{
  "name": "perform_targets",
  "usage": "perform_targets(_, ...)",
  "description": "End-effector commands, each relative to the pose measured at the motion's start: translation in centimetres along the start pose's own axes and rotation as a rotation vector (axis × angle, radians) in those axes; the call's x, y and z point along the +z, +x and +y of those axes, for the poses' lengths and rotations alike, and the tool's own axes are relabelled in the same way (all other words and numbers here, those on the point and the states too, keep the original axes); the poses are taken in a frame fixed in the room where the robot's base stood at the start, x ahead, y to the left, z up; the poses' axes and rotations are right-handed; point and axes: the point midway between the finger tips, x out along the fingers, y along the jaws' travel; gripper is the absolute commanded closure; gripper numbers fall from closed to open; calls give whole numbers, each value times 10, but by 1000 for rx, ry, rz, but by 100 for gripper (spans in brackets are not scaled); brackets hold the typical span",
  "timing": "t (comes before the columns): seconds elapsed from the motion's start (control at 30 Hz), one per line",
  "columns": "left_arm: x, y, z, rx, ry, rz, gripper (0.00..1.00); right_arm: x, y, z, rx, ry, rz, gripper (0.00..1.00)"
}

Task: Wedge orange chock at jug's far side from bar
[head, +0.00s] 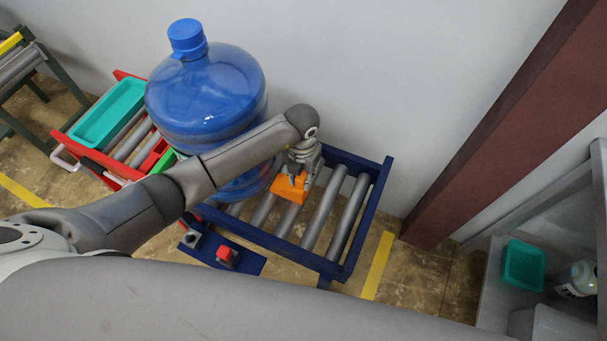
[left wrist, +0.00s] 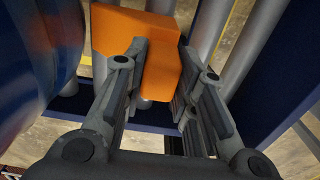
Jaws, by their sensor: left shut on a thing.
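The big blue water jug (head: 205,95) stands upright on the roller conveyor, partly hidden by my left arm. My left gripper (head: 298,178) points down at the jug's right side and is shut on the orange chock (head: 289,190). The chock is at or just above the rollers, close beside the jug; I cannot tell whether it touches either. In the left wrist view the chock (left wrist: 162,68) is between the fingers (left wrist: 158,85), with the jug (left wrist: 38,60) at the left edge. A green bar (head: 165,160) shows at the jug's left side. My right gripper is out of view.
The blue conveyor frame (head: 368,215) has bare rollers (head: 322,212) right of the chock. A red button (head: 226,255) sits on its front side. A red-framed conveyor with a teal tray (head: 108,112) is at left. A wall stands behind; a grey shelf (head: 500,270) is at right.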

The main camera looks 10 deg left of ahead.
Motion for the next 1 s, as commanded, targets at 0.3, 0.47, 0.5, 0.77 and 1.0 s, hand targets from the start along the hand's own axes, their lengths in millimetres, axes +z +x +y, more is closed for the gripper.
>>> perform_targets(0.3,0,0,6,2,0,-1,100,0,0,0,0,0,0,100)
perform_targets(0.47,0,0,8,2,0,-1,100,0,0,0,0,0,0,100)
perform_targets(0.5,0,0,8,1,0,-1,69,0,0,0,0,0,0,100)
perform_targets(0.77,0,0,7,1,0,0,49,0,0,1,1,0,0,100)
perform_targets(1.0,0,-1,7,1,0,0,49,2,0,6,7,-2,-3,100)
